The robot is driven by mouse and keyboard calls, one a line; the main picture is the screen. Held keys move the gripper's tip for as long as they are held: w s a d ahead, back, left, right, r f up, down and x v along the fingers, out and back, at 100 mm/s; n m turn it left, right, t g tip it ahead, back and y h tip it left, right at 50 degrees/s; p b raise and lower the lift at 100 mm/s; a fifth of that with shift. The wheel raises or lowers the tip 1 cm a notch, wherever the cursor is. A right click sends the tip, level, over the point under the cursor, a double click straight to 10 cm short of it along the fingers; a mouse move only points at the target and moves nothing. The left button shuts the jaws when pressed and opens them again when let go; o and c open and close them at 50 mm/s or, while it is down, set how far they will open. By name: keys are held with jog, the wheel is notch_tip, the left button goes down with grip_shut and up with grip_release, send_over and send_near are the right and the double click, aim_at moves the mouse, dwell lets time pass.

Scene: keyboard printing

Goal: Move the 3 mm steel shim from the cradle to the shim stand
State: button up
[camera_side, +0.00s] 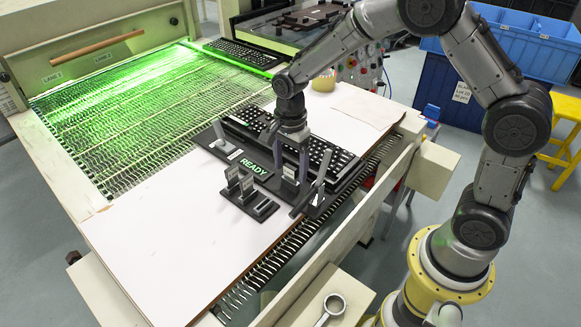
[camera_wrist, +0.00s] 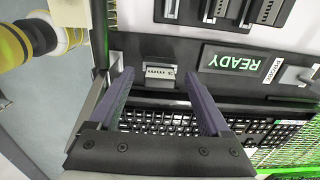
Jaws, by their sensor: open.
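The steel shim (camera_wrist: 159,71), marked 3 mm, sits in a small dark holder, the cradle (camera_wrist: 158,84), on the black fixture plate. In the side view the shim (camera_side: 290,172) shows as a small pale upright piece. My gripper (camera_wrist: 159,74) is open, with one finger on each side of the shim in the wrist view. In the side view my gripper (camera_side: 291,168) points down at the cradle; I cannot tell whether the fingers touch the shim. The shim stand (camera_side: 251,203) is to the left, with two upright shims and an empty-looking nearest slot (camera_side: 265,208).
A black keyboard (camera_side: 322,158) lies right behind the cradle. A green READY sign (camera_side: 254,167) is between stand and keyboard. The white board (camera_side: 165,235) is clear at the front left.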

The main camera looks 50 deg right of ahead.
aim_at(290, 167)
jog(key=shift+f, duration=0.4)
jog(key=shift+c, duration=0.2)
grip_shut()
dwell(0.3)
dwell(1.1)
jog(key=shift+r, duration=0.2)
jog(key=shift+r, duration=1.85)
jog(key=shift+r, duration=0.1)
jog(key=shift+r, duration=1.9)
